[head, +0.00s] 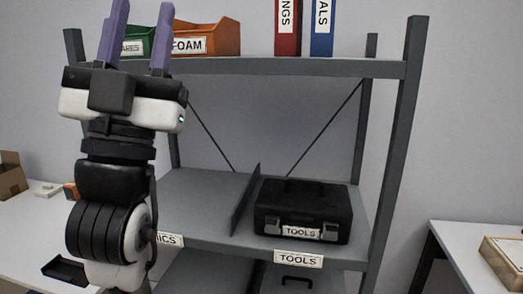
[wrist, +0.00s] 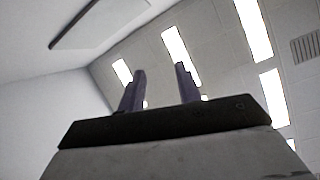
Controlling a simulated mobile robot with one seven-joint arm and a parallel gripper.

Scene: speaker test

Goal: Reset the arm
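My gripper (head: 137,38) points straight up at the left of the head view, in front of the shelf. Its two purple fingers stand apart with nothing between them. In the wrist view my gripper (wrist: 160,90) also shows open and empty, with the ceiling and its lights behind it. My arm is raised and hides part of the shelf's left side and the left end of the middle board.
A grey shelf unit (head: 300,67) holds a black tool case (head: 303,208) beside an upright divider (head: 245,200). An orange bin (head: 208,38), a green bin (head: 138,42), a red binder (head: 287,27) and a blue binder (head: 322,28) stand on top. White tables flank the shelf.

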